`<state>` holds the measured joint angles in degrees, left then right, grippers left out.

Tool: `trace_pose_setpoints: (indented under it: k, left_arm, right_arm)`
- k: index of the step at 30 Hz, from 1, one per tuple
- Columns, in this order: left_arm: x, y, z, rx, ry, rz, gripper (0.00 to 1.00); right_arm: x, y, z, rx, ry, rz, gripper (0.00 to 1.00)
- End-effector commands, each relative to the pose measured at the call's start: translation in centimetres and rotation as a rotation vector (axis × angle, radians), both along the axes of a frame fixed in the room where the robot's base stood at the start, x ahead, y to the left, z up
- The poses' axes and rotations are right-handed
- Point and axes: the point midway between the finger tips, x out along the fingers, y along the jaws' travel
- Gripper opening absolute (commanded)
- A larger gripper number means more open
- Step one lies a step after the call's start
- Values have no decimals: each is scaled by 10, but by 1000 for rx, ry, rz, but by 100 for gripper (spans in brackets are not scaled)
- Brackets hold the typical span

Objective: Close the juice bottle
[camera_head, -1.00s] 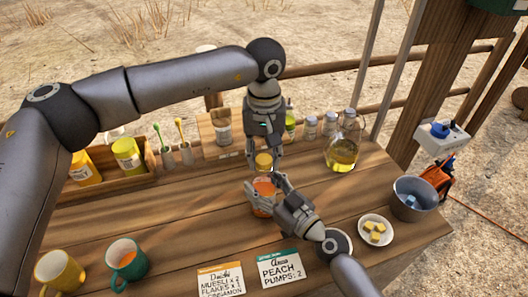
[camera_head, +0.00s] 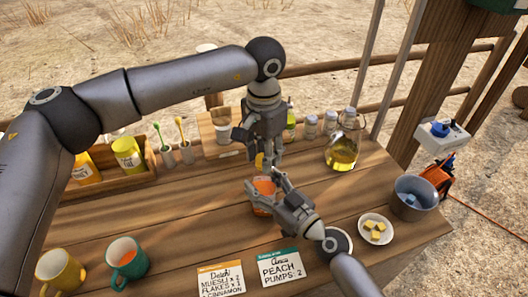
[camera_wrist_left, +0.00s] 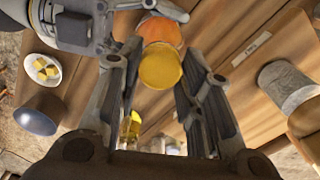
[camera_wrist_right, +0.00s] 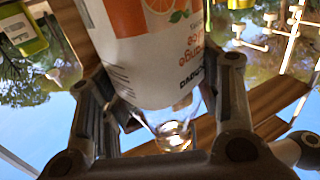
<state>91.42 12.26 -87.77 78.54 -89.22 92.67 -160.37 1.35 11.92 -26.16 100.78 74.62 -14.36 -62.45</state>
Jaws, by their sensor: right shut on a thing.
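The juice bottle (camera_head: 264,196) stands on the wooden table with orange contents showing; its printed label shows in the right wrist view (camera_wrist_right: 150,50). My right gripper (camera_head: 275,188) is shut on the bottle from the right. A yellow cap (camera_head: 259,160) is at the fingers of my left gripper (camera_head: 267,164), over the bottle. In the left wrist view the cap (camera_wrist_left: 160,66) lies between the two fingers, in front of the orange bottle (camera_wrist_left: 160,32). I cannot tell whether the fingers press on the cap, or whether it touches the bottle's neck.
A glass bottle of yellow liquid (camera_head: 343,150) stands to the right, with a grey bucket (camera_head: 412,198) and a plate of yellow cubes (camera_head: 388,233) nearby. Two mugs (camera_head: 127,262) and two cards (camera_head: 281,267) lie along the front. A wooden crate (camera_head: 106,180) is at the back left.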

Motion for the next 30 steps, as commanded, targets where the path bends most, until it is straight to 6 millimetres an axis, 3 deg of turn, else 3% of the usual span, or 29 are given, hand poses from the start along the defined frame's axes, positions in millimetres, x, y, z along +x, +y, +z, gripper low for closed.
trace_pose_setpoints:
  k: [5,15,24,30]
  left_arm:
    - [0,0,0,-1,-1,1,55]
    - [0,0,3,-1,-1,2,55]
    - [1,0,38,-1,-2,2,55]
    - [0,0,46,0,0,2,55]
  right_arm:
    - [0,0,-1,0,1,0,0]
    - [0,0,-1,0,1,0,0]
    - [0,0,-1,0,1,0,0]
    - [0,0,-1,0,1,0,0]
